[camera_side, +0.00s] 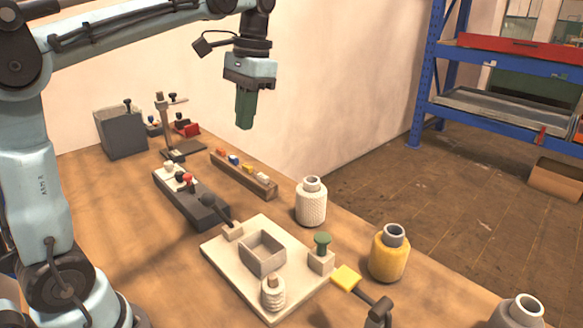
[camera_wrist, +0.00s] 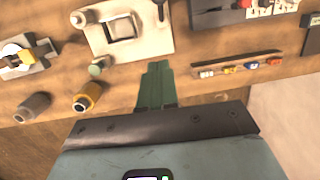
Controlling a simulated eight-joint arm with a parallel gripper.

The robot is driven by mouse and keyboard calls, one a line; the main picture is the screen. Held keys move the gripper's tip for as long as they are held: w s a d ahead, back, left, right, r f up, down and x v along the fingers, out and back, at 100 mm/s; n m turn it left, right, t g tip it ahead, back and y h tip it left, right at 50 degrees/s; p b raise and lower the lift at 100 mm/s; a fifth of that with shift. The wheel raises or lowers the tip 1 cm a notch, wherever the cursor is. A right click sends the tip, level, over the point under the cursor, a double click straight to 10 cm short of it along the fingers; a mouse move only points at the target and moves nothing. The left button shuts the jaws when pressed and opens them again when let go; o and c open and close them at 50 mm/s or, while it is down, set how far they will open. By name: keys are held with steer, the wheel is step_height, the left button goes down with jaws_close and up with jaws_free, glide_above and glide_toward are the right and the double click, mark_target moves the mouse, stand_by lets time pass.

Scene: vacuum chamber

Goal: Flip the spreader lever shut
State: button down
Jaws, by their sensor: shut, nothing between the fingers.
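A cream base plate (camera_side: 225,258) carries a box-shaped chamber (camera_side: 262,253); the plate also shows in the wrist view (camera_wrist: 160,45). A dark lever (camera_side: 215,209) with a round knob rises at a slant from a small block at the plate's back left corner. It shows partly at the wrist view's top edge (camera_wrist: 161,10). No label tells whether this is the spreader lever. A green knob (camera_side: 322,241) stands on a block at the plate's right. My gripper (camera_side: 244,126) points down, high above the bench behind the plate. Its green fingers (camera_wrist: 157,66) are together and empty.
A white bottle (camera_side: 311,203) and a yellow bottle (camera_side: 389,255) stand right of the plate. A yellow-tipped fixture (camera_side: 346,278) is at the front. A dark block with coloured knobs (camera_side: 205,210) and a wooden rack (camera_side: 245,180) lie behind. Air around my gripper is clear.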

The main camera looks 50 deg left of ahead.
steer(key=shift+a+g, duration=0.15)
steer(key=shift+g, duration=0.15)
glide_toward(213, 194)
steer(key=w+f, duration=0.4)
steer(key=w, duration=0.1)
steer(key=s, duration=0.1)
steer(key=s+f, duration=0.2)
steer(key=s, duration=0.1)
steer(key=shift+a+f, duration=0.1)
steer(key=shift+a, duration=0.1)
steer(key=shift+s+f+t, duration=0.2)
steer(key=shift+s+t, duration=0.25)
steer(key=shift+s, duration=0.25)
steer(key=shift+s+f+t, duration=0.2)
steer(key=shift+s+t, duration=0.25)
steer(key=shift+s, duration=0.25)
steer(key=shift+a, duration=0.1)
